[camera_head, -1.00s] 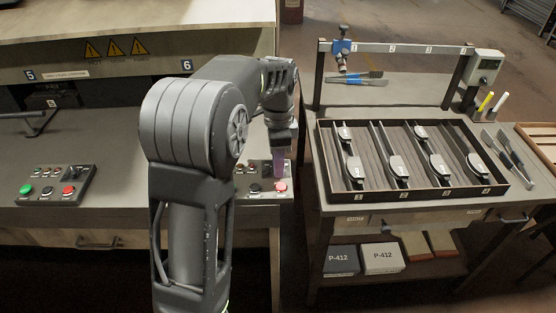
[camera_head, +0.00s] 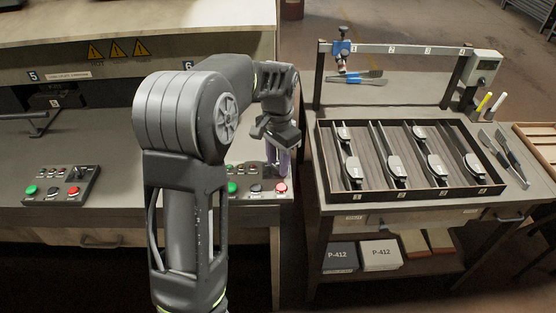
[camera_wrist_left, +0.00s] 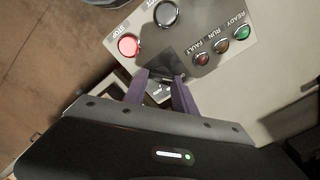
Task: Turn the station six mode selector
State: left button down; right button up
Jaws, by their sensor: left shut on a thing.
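The station six control panel (camera_head: 262,193) is on the front of the bench beside the 6 label, partly behind my left arm. My left gripper (camera_head: 278,162) is over its rear right part, with purple fingers pointing down. In the left wrist view the gripper (camera_wrist_left: 161,79) has its two fingers on either side of the mode selector, at the panel's edge. The selector is mostly hidden between the fingers, so its pointing direction cannot be read. The same panel (camera_wrist_left: 186,45) shows a red STOP button (camera_wrist_left: 128,46), a dark button (camera_wrist_left: 166,13) and READY, RUN and FAULT lamps.
The station five panel (camera_head: 62,186) is at the left on the same bench. A gap of floor separates bench and table.

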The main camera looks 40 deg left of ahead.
aim_at(278, 166)
dwell(0.4)
pick_arm(q)
jog(key=c, duration=1)
grip_release()
jog(key=shift+r, duration=0.1)
notch_tip(278, 166, up, 8)
jog(key=shift+f+b, duration=0.15)
jog(key=shift+b, duration=0.15)
